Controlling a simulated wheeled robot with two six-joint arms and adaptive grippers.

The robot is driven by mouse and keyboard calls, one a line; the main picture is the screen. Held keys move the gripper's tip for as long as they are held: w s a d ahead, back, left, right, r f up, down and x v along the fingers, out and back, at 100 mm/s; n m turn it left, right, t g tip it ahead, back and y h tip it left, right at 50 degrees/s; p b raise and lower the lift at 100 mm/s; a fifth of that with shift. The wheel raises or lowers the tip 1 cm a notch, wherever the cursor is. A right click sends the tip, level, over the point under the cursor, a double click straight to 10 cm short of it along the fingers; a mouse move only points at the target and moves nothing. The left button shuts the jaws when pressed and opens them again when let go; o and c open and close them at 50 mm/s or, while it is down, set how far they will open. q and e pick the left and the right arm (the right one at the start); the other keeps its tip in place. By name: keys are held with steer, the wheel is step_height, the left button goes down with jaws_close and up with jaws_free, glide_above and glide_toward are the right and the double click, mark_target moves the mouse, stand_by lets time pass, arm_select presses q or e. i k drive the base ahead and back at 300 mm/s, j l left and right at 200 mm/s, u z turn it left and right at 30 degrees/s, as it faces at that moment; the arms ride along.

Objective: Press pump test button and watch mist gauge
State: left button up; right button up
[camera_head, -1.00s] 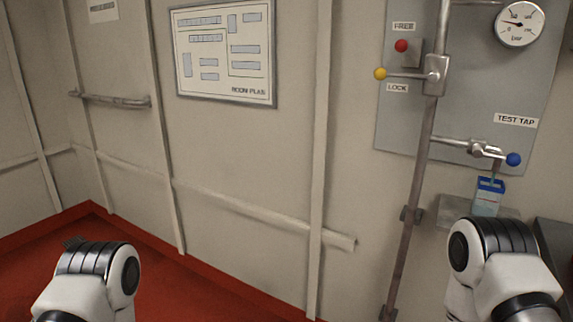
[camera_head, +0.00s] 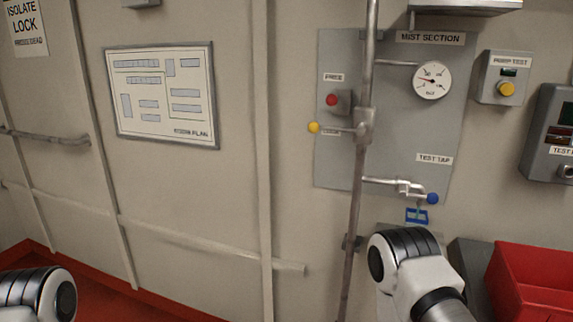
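The pump test box (camera_head: 502,78) is on the wall at the upper right, with a yellow button (camera_head: 506,89) and a small dark green window above it. The round white mist gauge (camera_head: 432,81) is on the grey mist section panel (camera_head: 335,165), left of that box. My two arms show at the bottom left and at the lower right, below the test tap. Neither gripper is in the picture. Nothing of mine touches the button.
A yellow-knobbed lever (camera_head: 314,127) and a red knob (camera_head: 332,99) sit by the vertical pipe (camera_head: 357,190). A blue-ended test tap (camera_head: 432,198) is lower on the panel. A red bin (camera_head: 530,275) stands at the lower right. Another grey box (camera_head: 548,140) is at the right edge.

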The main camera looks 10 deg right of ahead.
mark_target(506, 88)
steer(key=z, duration=1.45)
